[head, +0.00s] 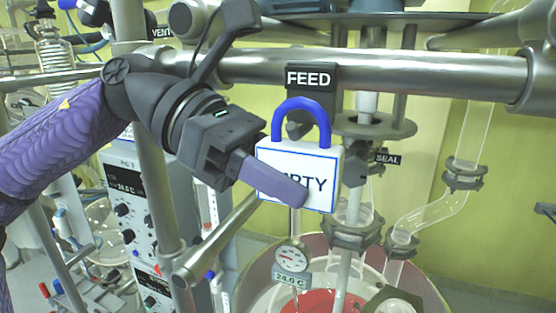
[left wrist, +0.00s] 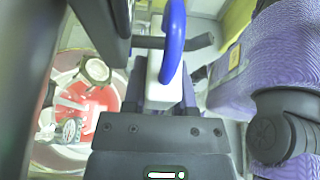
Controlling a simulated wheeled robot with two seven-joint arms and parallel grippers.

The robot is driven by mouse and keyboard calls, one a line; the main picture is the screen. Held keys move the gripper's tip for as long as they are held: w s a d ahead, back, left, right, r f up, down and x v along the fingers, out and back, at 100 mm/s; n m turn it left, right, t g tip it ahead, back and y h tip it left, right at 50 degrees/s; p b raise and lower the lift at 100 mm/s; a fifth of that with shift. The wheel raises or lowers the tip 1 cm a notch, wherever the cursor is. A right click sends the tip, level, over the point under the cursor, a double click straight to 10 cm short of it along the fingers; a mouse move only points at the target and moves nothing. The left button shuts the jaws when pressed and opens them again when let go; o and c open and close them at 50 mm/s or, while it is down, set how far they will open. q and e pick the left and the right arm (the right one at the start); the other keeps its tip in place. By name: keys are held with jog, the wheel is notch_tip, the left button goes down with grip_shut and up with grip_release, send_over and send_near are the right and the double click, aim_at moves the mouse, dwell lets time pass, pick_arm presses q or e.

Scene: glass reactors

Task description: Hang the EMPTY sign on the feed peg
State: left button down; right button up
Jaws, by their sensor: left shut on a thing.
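The EMPTY sign (head: 325,163) is a white block with blue edging and a blue loop (head: 302,102) on top. It hangs upright just below the black FEED label (head: 308,78). The dark feed peg (head: 298,130) shows inside the loop opening. In the left wrist view, the peg (left wrist: 203,43) shows on both sides of the blue loop (left wrist: 172,45), so it appears to run through it. Whether the loop rests on the peg, I cannot tell. My left gripper (head: 288,188) is shut on the white body (left wrist: 160,92); a finger covers part of the lettering.
A thick steel pipe (head: 420,72) runs across behind and above the sign. The SEAL label (head: 387,157), a dial gauge (head: 292,259) and glass tubing (head: 440,205) are to the right and below. A control box (head: 128,200) stands at left, beside a vertical post.

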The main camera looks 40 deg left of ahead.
pick_arm(q)
jog(key=shift+w, duration=0.15)
jog(key=shift+w+f, duration=0.15)
jog(key=shift+f, duration=0.45)
dwell(0.4)
dwell(0.4)
grip_release()
dwell(0.3)
dwell(0.3)
